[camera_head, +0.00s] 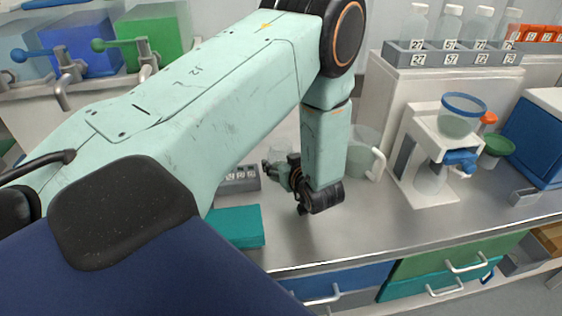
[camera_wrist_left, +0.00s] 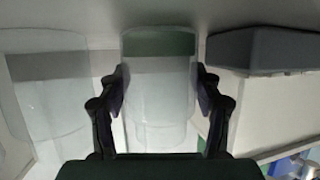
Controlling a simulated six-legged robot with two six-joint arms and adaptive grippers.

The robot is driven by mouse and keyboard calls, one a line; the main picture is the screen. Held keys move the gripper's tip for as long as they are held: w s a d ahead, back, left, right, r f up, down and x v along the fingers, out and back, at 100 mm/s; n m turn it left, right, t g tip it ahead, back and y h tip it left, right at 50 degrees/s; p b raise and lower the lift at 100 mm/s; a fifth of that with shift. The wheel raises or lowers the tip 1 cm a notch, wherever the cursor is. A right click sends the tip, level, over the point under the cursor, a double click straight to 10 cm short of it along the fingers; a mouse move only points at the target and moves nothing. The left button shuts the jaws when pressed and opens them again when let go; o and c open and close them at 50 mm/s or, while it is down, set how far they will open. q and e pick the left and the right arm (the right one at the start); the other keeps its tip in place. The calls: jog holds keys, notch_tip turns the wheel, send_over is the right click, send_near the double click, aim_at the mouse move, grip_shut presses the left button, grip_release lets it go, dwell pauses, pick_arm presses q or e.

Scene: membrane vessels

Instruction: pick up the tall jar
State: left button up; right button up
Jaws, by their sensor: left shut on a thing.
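The tall jar (camera_wrist_left: 158,105) is clear, with a dark green band at one end, and stands between the fingers in the left wrist view. My left gripper (camera_wrist_left: 160,84) is shut on it, one finger against each side. In the head view my left gripper (camera_head: 279,172) is low over the steel bench. Only a faint clear piece of the jar (camera_head: 281,148) shows there; my arm hides the rest. My right gripper is not in view.
A clear jug with a white handle (camera_head: 378,163) stands just right of my left gripper. A grey numbered block (camera_head: 240,180) and a teal box (camera_head: 236,227) are to its left. A white filter stand (camera_head: 428,185) is further right. The bench front is clear.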

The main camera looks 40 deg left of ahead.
aim_at(282, 145)
pick_arm(q)
notch_tip(282, 145, up, 10)
jog(key=shift+s+r+p, duration=0.1)
jog(key=shift+p, duration=0.4)
dwell(0.6)
dwell(0.4)
